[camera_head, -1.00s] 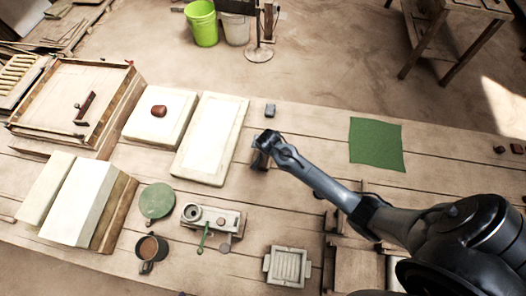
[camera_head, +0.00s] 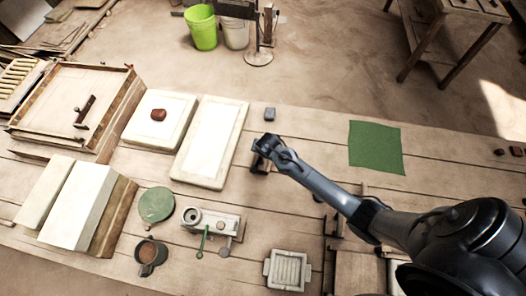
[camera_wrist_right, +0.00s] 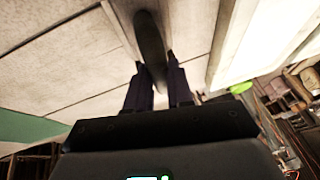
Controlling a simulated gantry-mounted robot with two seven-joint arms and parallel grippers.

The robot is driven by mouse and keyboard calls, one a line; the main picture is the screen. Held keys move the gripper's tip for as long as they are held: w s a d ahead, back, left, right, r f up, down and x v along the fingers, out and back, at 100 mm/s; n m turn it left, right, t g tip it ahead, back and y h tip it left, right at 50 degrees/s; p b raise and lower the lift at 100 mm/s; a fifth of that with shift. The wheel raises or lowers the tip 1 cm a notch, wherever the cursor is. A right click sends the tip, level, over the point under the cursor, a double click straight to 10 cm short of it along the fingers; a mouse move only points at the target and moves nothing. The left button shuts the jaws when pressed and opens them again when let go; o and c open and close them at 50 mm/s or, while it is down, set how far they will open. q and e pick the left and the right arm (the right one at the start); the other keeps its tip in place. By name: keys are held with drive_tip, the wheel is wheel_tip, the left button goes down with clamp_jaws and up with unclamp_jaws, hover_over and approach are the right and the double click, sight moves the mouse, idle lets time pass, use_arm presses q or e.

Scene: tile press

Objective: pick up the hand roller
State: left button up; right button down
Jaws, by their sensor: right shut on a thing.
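The hand roller (camera_wrist_right: 150,45) shows in the right wrist view as a dark, elongated, rounded shape running up between the fingers. My right gripper (camera_wrist_right: 160,75) is shut on it. In the head view my right gripper (camera_head: 259,166) is low over the middle of the table, just right of a white framed slab (camera_head: 210,143). There the wrist and fingers hide most of the roller, and I cannot tell whether it touches the table. My left gripper is in neither view.
A small grey block (camera_head: 270,114) lies behind the gripper. A green cloth (camera_head: 375,147) lies to the right. The planks between gripper and cloth are clear.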

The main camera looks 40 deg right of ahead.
drive_tip(key=shift+r, duration=0.2)
wheel_tip(320, 180, up, 4)
drive_tip(key=shift+w+f, duration=0.1)
drive_tip(key=s+d+r+p, duration=0.1)
drive_tip(key=s+d+r, duration=0.6)
drive_tip(key=s, duration=0.2)
drive_tip(key=shift+s, duration=0.2)
drive_tip(key=c, duration=1.6)
unclamp_jaws()
clamp_jaws()
